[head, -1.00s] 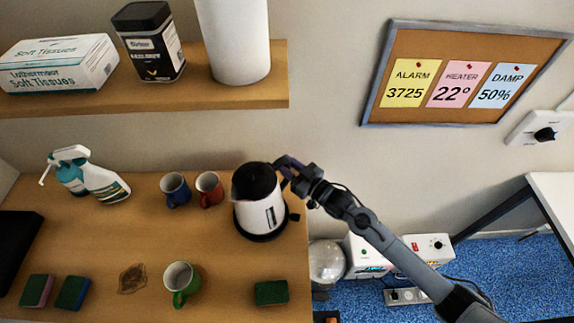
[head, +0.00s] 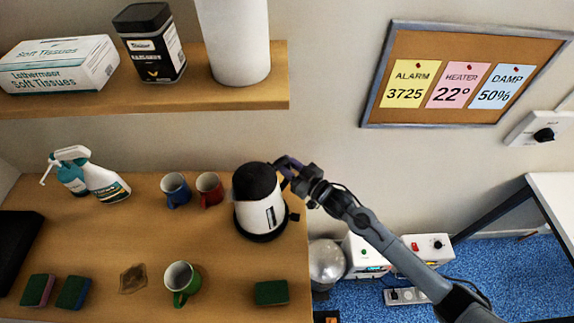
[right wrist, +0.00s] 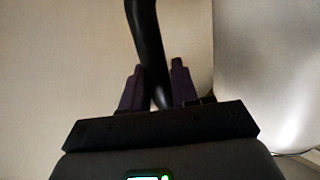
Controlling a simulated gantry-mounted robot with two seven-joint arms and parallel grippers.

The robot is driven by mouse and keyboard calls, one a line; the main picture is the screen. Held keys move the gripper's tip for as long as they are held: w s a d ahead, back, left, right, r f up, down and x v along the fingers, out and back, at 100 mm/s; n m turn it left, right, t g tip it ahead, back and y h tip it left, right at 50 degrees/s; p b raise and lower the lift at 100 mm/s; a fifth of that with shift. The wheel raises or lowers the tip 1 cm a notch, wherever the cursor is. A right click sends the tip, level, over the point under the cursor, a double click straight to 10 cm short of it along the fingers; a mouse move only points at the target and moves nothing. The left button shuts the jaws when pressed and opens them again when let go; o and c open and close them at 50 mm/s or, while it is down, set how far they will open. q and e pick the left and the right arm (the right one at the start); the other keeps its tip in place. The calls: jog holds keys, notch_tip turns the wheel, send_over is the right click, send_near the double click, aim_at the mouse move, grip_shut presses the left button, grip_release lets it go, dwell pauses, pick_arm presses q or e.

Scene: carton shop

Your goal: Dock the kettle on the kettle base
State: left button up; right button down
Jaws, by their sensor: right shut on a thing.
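The kettle (head: 256,214), white with a black lid, stands upright near the right end of the wooden counter. A dark base (head: 262,237) shows as a black rim under its bottom edge. The kettle appears to be on or just above it; I cannot tell if it is fully seated. My right gripper (head: 286,168) is at the upper right of the kettle, on its black handle. In the right wrist view, the handle (right wrist: 146,35) runs between the two fingers of the gripper (right wrist: 157,82), which are shut on it. My left gripper is not in view.
A red mug (head: 209,188) and a blue mug (head: 175,188) stand left of the kettle. A green mug (head: 181,284) and a green sponge (head: 271,293) are in front. A shelf (head: 150,98) overhangs the back. The counter's right edge is close to the kettle.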

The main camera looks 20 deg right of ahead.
jog(key=shift+r, duration=0.2)
dwell(0.4)
jog(key=shift+f+b, duration=0.4)
jog(key=shift+f, duration=0.2)
jog(key=c, duration=1.2)
grip_release()
jog(key=shift+o, duration=0.4)
jog(key=shift+f, duration=0.35)
jog(key=shift+s+d+r+p, duration=0.15)
jog(key=shift+s+d+p, duration=0.05)
jog(key=shift+s+p, duration=0.15)
jog(key=p+v, duration=0.5)
jog(key=v, duration=0.5)
jog(key=shift+s, duration=0.1)
